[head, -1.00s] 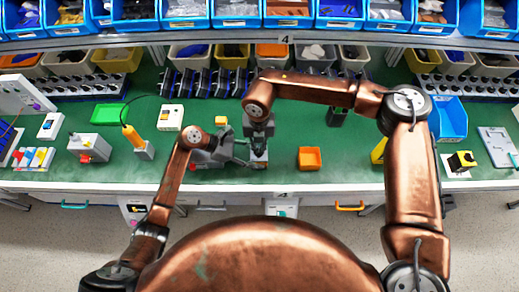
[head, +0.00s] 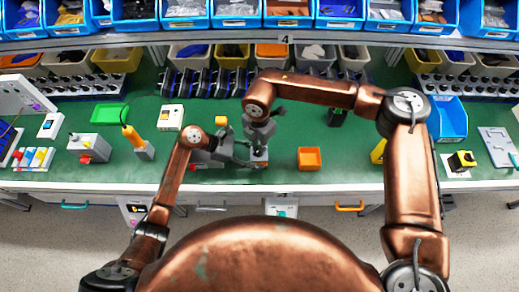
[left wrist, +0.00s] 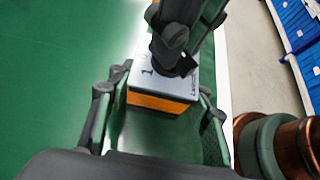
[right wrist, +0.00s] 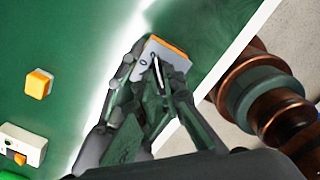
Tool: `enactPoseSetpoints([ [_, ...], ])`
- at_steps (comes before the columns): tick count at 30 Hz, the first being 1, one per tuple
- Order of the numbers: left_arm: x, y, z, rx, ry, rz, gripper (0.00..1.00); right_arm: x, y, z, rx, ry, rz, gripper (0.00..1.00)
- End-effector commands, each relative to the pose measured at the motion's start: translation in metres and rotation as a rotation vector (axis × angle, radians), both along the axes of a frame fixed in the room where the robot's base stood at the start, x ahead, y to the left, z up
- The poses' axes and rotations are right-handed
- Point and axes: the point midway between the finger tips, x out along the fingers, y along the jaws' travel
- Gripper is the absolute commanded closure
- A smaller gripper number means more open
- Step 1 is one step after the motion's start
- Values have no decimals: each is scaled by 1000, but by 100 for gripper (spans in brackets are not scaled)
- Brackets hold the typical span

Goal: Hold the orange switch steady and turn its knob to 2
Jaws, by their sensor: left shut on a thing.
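The orange switch (head: 261,162) has a light grey top and stands near the front edge of the green table. In the left wrist view, its orange side (left wrist: 160,102) is between the fingers of my left gripper (left wrist: 158,118), which is shut on it. A printed 1 shows on the top. My right gripper (right wrist: 156,76) points down over the top, with its fingertips at the knob. The fingers largely hide the knob, so its setting and any grip on it cannot be made out. The switch's orange edge (right wrist: 170,46) also shows in the right wrist view.
A small yellow-orange block (head: 221,121) and a white switch box (head: 171,118) lie behind and to the left. The table's front edge is close. Bins line the back.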

Motion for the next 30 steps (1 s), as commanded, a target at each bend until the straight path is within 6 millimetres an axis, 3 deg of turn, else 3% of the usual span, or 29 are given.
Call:
enactPoseSetpoints([
  [7, 0, 1, -2, 3, 2, 0, 79, 0, 0, 0, 0, 0, 8, 74],
  [17, 0, 1, -1, 3, 2, 0, 79, 0, 0, 2, 0, 0, 10, 74],
  [30, 0, 1, -1, 3, 1, 0, 79, 0, 0, 32, 0, -1, 11, 74],
])
